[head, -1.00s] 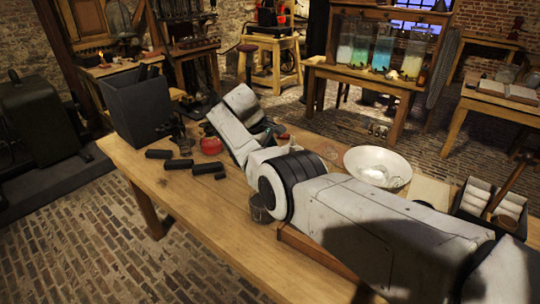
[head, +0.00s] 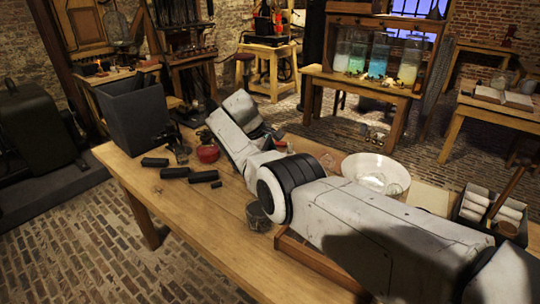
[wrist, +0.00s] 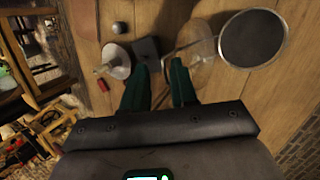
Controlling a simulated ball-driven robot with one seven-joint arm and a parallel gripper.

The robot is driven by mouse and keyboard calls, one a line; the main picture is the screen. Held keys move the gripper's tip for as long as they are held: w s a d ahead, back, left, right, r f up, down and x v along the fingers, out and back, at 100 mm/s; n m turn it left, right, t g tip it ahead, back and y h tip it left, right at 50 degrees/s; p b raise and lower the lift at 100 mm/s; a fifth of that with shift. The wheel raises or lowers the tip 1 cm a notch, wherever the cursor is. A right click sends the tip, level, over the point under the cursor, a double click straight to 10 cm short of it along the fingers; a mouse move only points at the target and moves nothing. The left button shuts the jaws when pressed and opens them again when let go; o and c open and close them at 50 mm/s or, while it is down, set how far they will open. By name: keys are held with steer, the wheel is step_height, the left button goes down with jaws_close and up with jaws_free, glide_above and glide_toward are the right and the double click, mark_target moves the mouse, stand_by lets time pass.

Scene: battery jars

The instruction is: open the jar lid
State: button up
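My gripper (wrist: 160,64) shows in the wrist view with two dark green fingers apart and nothing visible held between them. A clear glass vessel (wrist: 203,42), possibly the jar, stands beyond and right of the right finger. A dark grey round disc with a pale rim (wrist: 253,38) is right of it; I cannot tell if this is the lid. In the head view my white forearm hides my fingers and whatever is beneath them.
A pale dish (wrist: 115,62), a dark square block (wrist: 146,48) and a small red item (wrist: 104,86) lie nearby. The head view shows a white bowl (head: 352,166), a red pot (head: 208,153), black rods (head: 174,173), a glass tumbler (head: 257,216) and a grey box (head: 138,113).

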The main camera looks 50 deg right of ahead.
steer(key=shift+s+a+f, duration=0.1)
steer(key=shift+f, duration=0.2)
steer(key=shift+a+r, duration=0.2)
steer(key=shift+r, duration=0.05)
steer(key=v, duration=1)
steer(key=shift+w+r+b, duration=0.2)
steer(key=shift+r+b, duration=0.15)
steer(key=shift+d, duration=0.1)
